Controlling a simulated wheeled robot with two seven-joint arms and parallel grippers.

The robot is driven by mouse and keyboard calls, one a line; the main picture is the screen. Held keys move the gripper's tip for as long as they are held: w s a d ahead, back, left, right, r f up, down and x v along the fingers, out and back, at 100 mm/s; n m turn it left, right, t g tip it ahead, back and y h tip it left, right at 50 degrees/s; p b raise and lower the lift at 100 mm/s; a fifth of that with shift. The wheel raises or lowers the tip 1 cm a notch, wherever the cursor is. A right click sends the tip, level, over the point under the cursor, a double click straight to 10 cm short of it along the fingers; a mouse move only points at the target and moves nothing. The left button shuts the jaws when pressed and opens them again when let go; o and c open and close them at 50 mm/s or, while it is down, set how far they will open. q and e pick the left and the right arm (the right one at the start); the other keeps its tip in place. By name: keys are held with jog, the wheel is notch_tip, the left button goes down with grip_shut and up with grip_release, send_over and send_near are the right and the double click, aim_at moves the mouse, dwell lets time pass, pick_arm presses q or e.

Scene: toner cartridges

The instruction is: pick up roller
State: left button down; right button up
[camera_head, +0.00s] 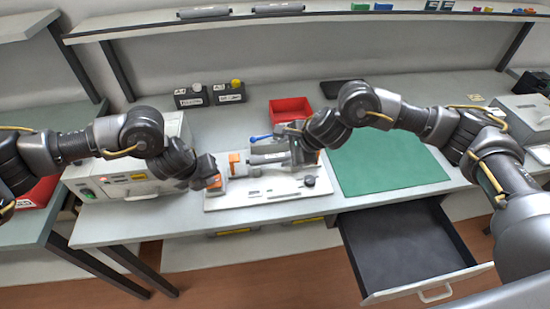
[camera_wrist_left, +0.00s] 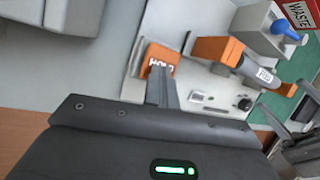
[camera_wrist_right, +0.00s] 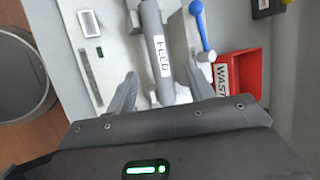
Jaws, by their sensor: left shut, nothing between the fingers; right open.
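The grey roller (camera_wrist_right: 158,55), with a white label, lies across the white fixture plate (camera_head: 225,203). It also shows in the left wrist view (camera_wrist_left: 263,74), with an orange bracket (camera_wrist_left: 214,49) at one end. My right gripper (camera_wrist_right: 157,92) is open, with one finger on each side of the roller. Contact cannot be told. In the head view my right gripper (camera_head: 298,148) is over the roller's right end. My left gripper (camera_head: 214,182) is shut and empty by an orange HOLD block (camera_wrist_left: 158,60) at the plate's left end. In its wrist view the fingers overlap this block.
A blue-handled lever (camera_wrist_right: 198,22) sits beside the roller. A red WASTE bin (camera_head: 290,110) stands behind the fixture. A green mat (camera_head: 385,162) lies to the right, above an open empty drawer (camera_head: 405,245). A whitish machine (camera_head: 125,180) stands at left.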

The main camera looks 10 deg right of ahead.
aim_at(278, 157)
jog(key=shift+x, duration=2.65)
jog(key=shift+d+f, duration=0.1)
jog(key=shift+d, duration=0.1)
jog(key=c, duration=1.1)
notch_tip(278, 157, up, 10)
jog(key=shift+r, duration=0.1)
